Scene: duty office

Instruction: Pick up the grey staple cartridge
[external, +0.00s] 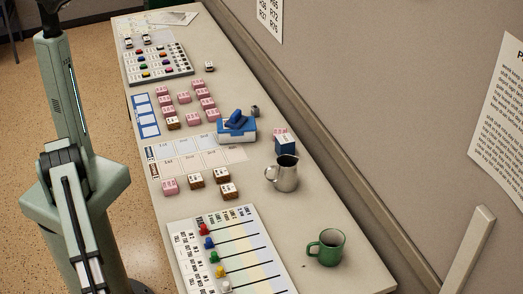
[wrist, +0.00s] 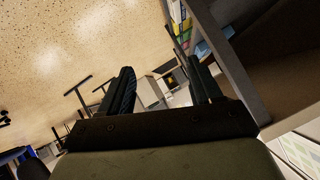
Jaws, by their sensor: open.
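My gripper (wrist: 162,82) shows in the wrist view with its two dark fingers wide apart and nothing between them. It points out over the floor and the far room, away from the table top. In the external view the gripper is out of frame. No thing is clearly readable as the grey staple cartridge. A small dark grey piece (external: 255,111) stands just behind the blue stapler (external: 237,121) and may be it, but it is too small to be sure. The stapler lies on a blue and white box (external: 236,135).
On the long table (external: 330,208) stand a steel jug (external: 284,177), a green mug (external: 325,248), a dark blue box (external: 285,144), several pink and brown blocks, and a board with coloured pawns (external: 235,250). A tray of coloured pieces (external: 155,62) lies farther back. A wall runs along the right side.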

